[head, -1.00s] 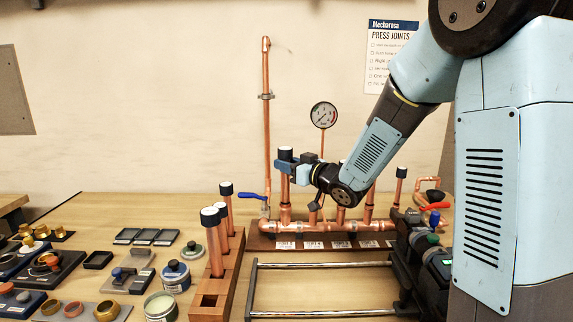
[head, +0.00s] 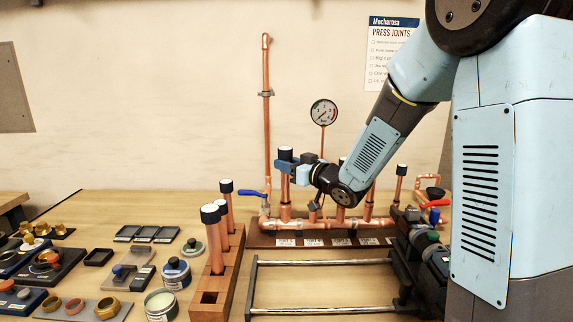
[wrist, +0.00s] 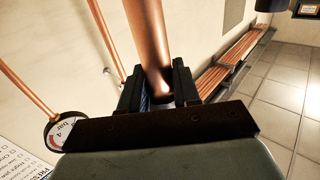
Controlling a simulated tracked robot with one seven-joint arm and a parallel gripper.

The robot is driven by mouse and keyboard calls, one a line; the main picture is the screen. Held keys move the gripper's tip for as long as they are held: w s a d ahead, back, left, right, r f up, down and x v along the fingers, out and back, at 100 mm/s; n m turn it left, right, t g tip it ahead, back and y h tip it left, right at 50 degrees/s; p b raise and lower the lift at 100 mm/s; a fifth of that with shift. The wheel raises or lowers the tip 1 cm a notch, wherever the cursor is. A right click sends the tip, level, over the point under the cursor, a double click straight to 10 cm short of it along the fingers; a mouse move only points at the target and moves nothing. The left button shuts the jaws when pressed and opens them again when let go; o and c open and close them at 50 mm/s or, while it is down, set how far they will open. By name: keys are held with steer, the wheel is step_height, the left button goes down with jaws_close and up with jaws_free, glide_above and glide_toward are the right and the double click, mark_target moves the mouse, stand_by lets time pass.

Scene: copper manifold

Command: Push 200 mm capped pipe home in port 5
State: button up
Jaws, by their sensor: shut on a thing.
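A copper pipe with a dark, white-topped cap (head: 285,153) stands upright at the left end of the horizontal copper manifold (head: 315,225). Its lower end meets a manifold fitting (head: 285,212); I cannot tell how deep it sits. My gripper (head: 286,166) is shut on this capped pipe just below the cap. In the wrist view the copper pipe (wrist: 148,40) runs between the two dark jaws of my gripper (wrist: 158,88). The port numbers on the labels are too small to read.
More upright pipes, one with a cap (head: 402,169), stand on the manifold to the right. A wooden rack (head: 222,278) holds several capped pipes. A gauge (head: 323,112), a blue valve handle (head: 250,193) and a metal rail frame (head: 325,262) are close by. Small parts and tins cover the left.

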mark_target(287, 149)
steer(key=shift+f, duration=0.1)
stand_by(0.3)
steer(key=o, duration=1.6)
steer(key=shift+r, duration=3.55)
